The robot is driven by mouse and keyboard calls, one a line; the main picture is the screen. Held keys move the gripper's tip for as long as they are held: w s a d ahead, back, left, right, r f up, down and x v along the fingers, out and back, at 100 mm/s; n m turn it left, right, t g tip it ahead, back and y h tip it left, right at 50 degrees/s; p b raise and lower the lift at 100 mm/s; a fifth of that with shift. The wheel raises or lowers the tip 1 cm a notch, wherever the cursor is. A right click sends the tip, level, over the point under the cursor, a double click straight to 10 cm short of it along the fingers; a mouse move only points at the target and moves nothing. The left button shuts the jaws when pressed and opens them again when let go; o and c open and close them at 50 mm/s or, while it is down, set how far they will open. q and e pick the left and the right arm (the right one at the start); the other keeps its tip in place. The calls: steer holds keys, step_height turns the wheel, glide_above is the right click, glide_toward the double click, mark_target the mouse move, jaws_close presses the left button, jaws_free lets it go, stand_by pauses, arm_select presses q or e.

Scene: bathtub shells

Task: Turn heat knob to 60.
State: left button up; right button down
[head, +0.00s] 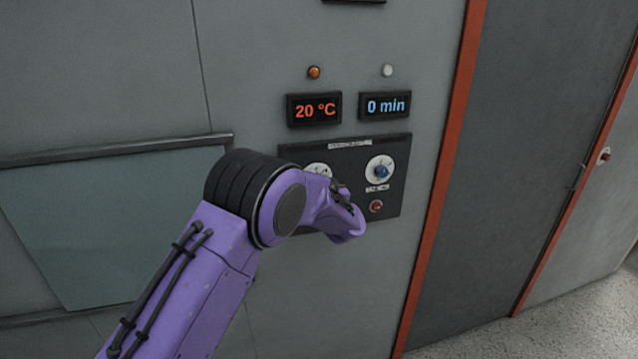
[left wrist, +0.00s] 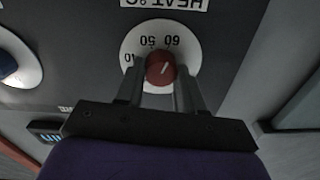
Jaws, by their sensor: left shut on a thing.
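The red heat knob (left wrist: 160,66) sits on a round white dial (left wrist: 134,42) that appears upside down in the left wrist view. Numbers 50 and 60 are readable, with 40 partly covered. A white line on the knob slants toward the 60 side. My left gripper (left wrist: 160,82) is shut on the knob, one finger on each side. In the head view my arm hides the knob and most of its dial (head: 318,170). The temperature display (head: 314,109) reads 20 °C. My right gripper is not in view.
A blue knob (head: 381,171) on its own dial is right of the heat dial, with a red button (head: 376,206) below it. The time display (head: 385,105) reads 0 min. An orange lamp (head: 314,72) and a pale lamp (head: 387,70) are above the displays.

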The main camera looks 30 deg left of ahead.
arm_select(q)
steer(key=shift+f, duration=0.15)
steer(key=o, duration=1)
steer(key=shift+o, duration=0.2)
steer(key=shift+d, duration=0.1)
steer(key=b+v, duration=0.4)
steer(key=v, duration=0.6)
steer(key=shift+s, duration=0.2)
steer(key=shift+d, duration=0.15)
